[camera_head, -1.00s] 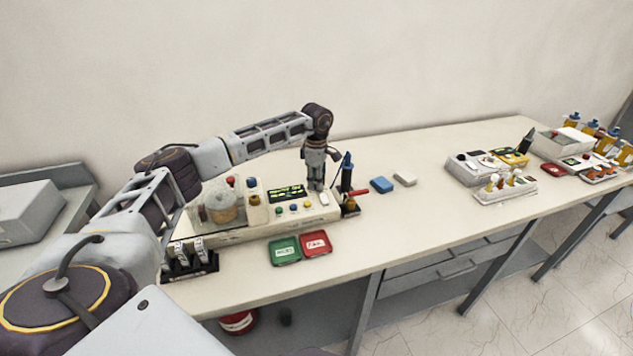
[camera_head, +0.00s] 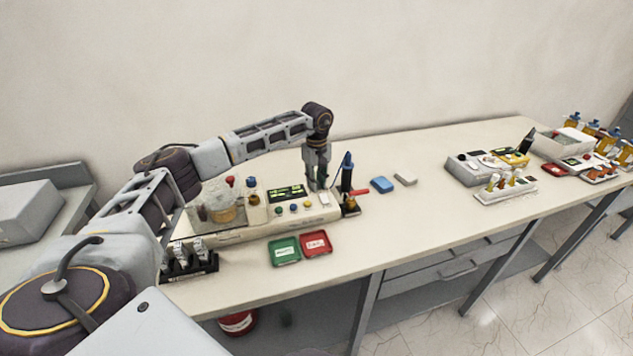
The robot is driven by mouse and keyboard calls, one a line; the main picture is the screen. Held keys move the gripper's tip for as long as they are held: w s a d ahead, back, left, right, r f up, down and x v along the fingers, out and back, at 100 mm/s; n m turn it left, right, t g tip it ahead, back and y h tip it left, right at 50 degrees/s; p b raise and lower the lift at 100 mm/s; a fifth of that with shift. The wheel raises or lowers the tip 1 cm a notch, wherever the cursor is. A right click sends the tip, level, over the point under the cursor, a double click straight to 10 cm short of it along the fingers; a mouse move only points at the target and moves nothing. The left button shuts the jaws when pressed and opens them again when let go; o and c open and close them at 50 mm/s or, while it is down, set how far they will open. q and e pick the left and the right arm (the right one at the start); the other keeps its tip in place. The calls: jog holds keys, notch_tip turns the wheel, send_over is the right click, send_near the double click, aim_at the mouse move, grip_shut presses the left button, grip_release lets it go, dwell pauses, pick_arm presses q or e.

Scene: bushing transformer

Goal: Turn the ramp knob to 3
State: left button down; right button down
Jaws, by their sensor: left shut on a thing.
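The test unit (camera_head: 228,236) is a long cream box with a dark display (camera_head: 286,193) showing green-yellow text and a row of coloured buttons. My left gripper (camera_head: 317,187) points straight down at the right end of its panel, right of the display. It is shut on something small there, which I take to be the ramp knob. The knob itself is hidden by the fingers, and its dial marks and setting are too small to read. My right gripper is not in view.
A dark pen-like tool (camera_head: 347,174) stands close right of my left gripper. Green (camera_head: 284,252) and red (camera_head: 316,243) trays lie in front of the unit. Blue (camera_head: 382,185) and white (camera_head: 405,178) blocks lie to the right. The middle of the bench (camera_head: 420,220) is clear.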

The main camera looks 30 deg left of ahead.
pick_arm(q)
jog(key=shift+w+r+m, duration=0.1)
jog(key=shift+r+m, duration=0.05)
jog(key=shift+m, duration=1.15)
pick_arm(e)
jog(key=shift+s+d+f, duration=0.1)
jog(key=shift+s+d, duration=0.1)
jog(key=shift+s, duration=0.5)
pick_arm(q)
jog(key=c, duration=1.3)
grip_release()
jog(key=shift+o, duration=0.2)
jog(key=shift+r, duration=0.55)
notch_tip(320, 180, up, 11)
jog(key=shift+f, duration=0.15)
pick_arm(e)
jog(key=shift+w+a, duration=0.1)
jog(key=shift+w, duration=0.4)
